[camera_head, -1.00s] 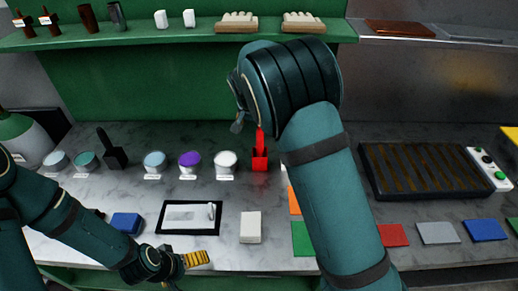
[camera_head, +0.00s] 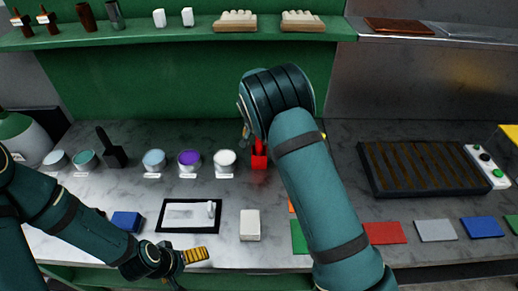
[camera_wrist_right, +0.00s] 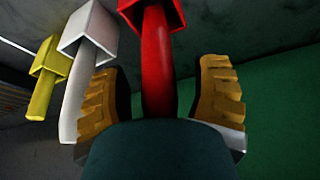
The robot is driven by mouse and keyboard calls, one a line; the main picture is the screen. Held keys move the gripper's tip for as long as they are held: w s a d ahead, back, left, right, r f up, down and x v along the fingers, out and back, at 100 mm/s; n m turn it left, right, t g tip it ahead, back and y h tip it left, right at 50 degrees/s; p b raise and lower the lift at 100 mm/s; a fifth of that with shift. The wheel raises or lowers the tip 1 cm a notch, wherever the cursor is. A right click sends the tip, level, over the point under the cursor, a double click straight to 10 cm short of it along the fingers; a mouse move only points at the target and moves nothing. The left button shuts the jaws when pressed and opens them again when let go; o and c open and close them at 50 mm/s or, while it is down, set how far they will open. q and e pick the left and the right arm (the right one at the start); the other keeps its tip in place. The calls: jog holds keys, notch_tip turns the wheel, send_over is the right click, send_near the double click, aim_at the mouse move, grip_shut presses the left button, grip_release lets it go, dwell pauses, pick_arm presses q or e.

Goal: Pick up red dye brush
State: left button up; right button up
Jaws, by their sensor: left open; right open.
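The red dye brush (camera_head: 259,160) stands on the marble counter, its upper part partly hidden behind my right arm. In the right wrist view the red brush (camera_wrist_right: 158,50) has its handle between the two ridged fingers of my right gripper (camera_wrist_right: 160,88). The fingers are apart, with gaps visible on both sides of the handle. In the head view the right fingers are mostly hidden by the wrist. My left gripper (camera_head: 186,256) is open and empty, low over the counter's front edge.
White (camera_wrist_right: 85,50) and yellow (camera_wrist_right: 46,80) brushes stand beside the red one. Dye cups (camera_head: 189,160) and a black brush (camera_head: 112,150) sit to the left. A dark slatted unit (camera_head: 424,168) is right. A green shelf (camera_head: 180,33) runs above.

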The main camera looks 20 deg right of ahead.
jog(key=shift+s, duration=0.1)
grip_shut()
jog(key=shift+r, duration=0.1)
